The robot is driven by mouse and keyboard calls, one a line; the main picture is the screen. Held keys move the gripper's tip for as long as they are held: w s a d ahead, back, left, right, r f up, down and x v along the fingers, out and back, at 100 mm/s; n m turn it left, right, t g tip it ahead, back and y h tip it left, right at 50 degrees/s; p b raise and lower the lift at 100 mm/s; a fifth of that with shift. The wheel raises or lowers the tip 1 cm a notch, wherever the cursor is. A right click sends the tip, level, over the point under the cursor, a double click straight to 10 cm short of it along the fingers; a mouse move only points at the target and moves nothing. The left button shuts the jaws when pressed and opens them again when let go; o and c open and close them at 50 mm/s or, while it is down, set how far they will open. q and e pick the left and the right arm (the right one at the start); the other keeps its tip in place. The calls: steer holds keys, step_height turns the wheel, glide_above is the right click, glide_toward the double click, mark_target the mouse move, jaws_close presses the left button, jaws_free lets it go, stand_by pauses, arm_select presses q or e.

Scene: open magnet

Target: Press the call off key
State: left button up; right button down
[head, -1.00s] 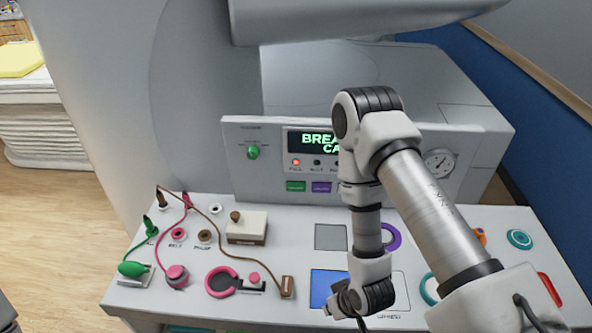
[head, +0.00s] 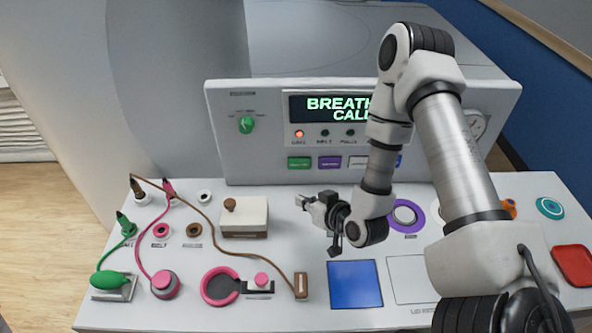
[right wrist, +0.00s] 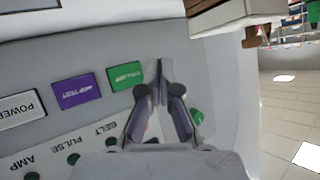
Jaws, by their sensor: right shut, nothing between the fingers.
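The call off key appears to be the green key (head: 299,163) on the upright panel, left of a purple key (head: 330,162); its lettering is too small to read surely. It also shows in the right wrist view (right wrist: 125,75), just left of the fingers. My right gripper (head: 303,202) is shut and empty, in front of the panel and below the green key in the head view. In the right wrist view its fingertips (right wrist: 160,80) sit close beside the key, with no contact that I can make out. My left gripper is not in view.
The display (head: 335,108) reads BREATH and CALL, partly hidden by my right arm. A red lamp (head: 299,134) is lit below it. A white block with a brown knob (head: 244,215) stands near the gripper. Cords, a blue pad (head: 355,284) and a purple ring lie on the desk.

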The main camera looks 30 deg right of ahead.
mark_target(293, 170)
steer(key=shift+w, duration=0.25)
steer(key=shift+w+f, duration=0.15)
steer(key=shift+w, duration=0.15)
steer(key=w+d, duration=0.1)
steer(key=w, duration=0.1)
steer(key=w+d, duration=0.1)
steer(key=w, duration=0.1)
steer(key=w+d+p, duration=0.1)
steer(key=w+d, duration=0.1)
steer(key=shift+w+d, duration=0.3)
steer(key=shift+w, duration=0.1)
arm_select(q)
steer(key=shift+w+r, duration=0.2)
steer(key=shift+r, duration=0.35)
arm_select(e)
steer(key=shift+w, duration=0.1)
steer(key=shift+w+d, duration=0.2)
steer(key=shift+w, duration=0.05)
stand_by(0.4)
